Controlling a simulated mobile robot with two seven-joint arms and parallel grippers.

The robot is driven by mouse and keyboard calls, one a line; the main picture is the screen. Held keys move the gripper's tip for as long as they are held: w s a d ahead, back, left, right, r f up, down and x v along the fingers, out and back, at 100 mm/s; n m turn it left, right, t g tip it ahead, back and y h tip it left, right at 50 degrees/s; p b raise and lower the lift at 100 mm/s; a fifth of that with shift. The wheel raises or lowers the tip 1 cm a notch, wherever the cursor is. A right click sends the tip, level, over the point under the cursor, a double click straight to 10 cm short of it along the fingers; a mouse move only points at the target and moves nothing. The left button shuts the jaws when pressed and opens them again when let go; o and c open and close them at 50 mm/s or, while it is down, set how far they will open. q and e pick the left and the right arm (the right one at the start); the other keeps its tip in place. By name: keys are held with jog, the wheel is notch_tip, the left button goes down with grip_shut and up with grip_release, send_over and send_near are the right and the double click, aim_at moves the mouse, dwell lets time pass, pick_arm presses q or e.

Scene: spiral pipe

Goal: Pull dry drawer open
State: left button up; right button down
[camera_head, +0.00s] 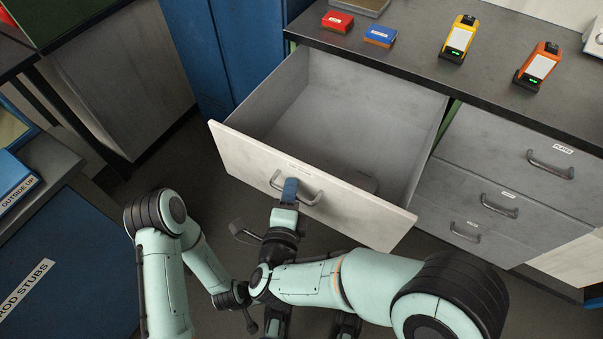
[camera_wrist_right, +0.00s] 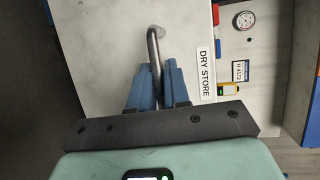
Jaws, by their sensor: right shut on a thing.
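The dry drawer (camera_head: 330,100) is pulled well out from under the bench, and its grey inside shows. Its pale front panel (camera_head: 245,153) carries a bar handle (camera_head: 313,198). My right gripper (camera_head: 289,190) is shut on this handle. In the right wrist view, the blue fingers of my right gripper (camera_wrist_right: 159,88) stand on both sides of the metal handle (camera_wrist_right: 153,48), beside a "DRY STORE" label (camera_wrist_right: 205,72). My left arm comes in from the left and bends down under my right arm; its gripper cannot be made out.
The bench top (camera_head: 420,58) holds a red box (camera_head: 338,22), a blue box (camera_head: 380,35), a yellow device (camera_head: 458,40) and an orange device (camera_head: 538,66). Closed drawers (camera_head: 515,160) are at right. A blue "ROD STUBS" bin (camera_head: 70,260) stands at left.

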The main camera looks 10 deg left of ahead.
jog(key=shift+s+a, duration=0.2)
jog(key=shift+s, duration=0.45)
jog(key=shift+s+a, duration=0.2)
jog(key=shift+s, duration=0.4)
jog(key=c, duration=1.5)
grip_release()
jog(key=shift+o, duration=0.2)
pick_arm(q)
jog(key=shift+t, duration=0.8)
jog(key=w+r, duration=0.1)
jog(key=w+r+p, duration=0.2)
jog(key=w, duration=0.1)
jog(key=shift+d+r, duration=0.3)
jog(key=shift+r, duration=0.05)
pick_arm(e)
jog(key=s+d+r, duration=0.1)
jog(key=s+r, duration=0.1)
jog(key=s, duration=1.1)
jog(key=shift+r, duration=0.2)
pick_arm(q)
jog(key=shift+s, duration=0.1)
pick_arm(e)
jog(key=shift+s, duration=0.1)
